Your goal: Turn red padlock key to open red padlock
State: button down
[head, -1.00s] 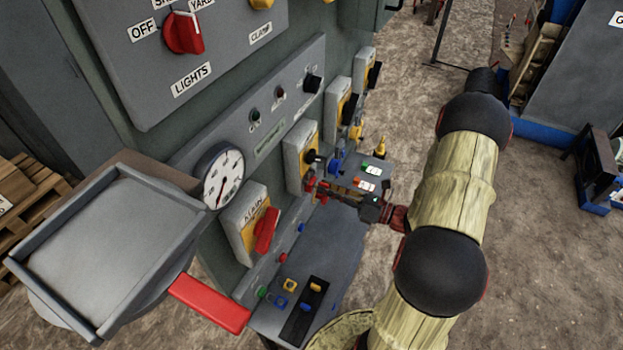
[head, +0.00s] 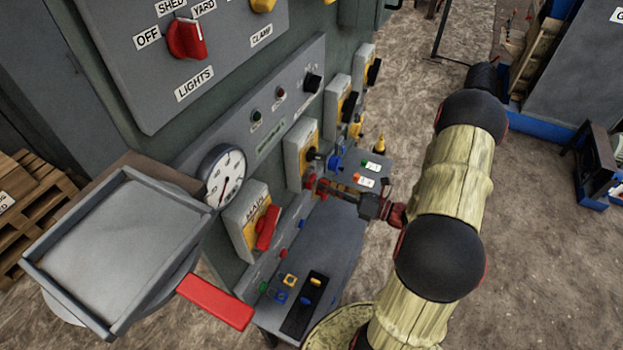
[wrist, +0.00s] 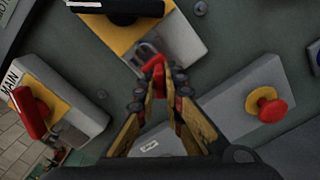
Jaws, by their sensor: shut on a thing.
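The red padlock (wrist: 154,70) hangs by its grey shackle from a yellow-and-grey switch box (wrist: 125,35) in the wrist view. In the head view the red padlock (head: 310,181) is a small red patch below the box with the black knob. My gripper (wrist: 158,88) reaches up to the padlock's face, with a fingertip on each side of its lower part. In the head view my gripper (head: 328,187) points left at the padlock. The fingers are shut on the red padlock key, which they hide almost wholly, so its angle cannot be told.
The box with the red MAIN handle (head: 267,229) is left of the padlock. A red mushroom button (wrist: 268,104) on a grey box is to the right in the wrist view. A grey shelf (head: 325,250) with small coloured items lies below.

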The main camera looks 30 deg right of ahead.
jog(key=shift+m+p, duration=1.9)
jog(key=shift+p, duration=0.25)
jog(key=c, duration=2.1)
grip_release()
jog(key=shift+w+a, duration=0.15)
jog(key=shift+w, duration=0.05)
jog(key=shift+o, duration=1.4)
jog(key=shift+s, duration=0.15)
jog(key=v, duration=0.8)
jog(key=shift+p, duration=0.35)
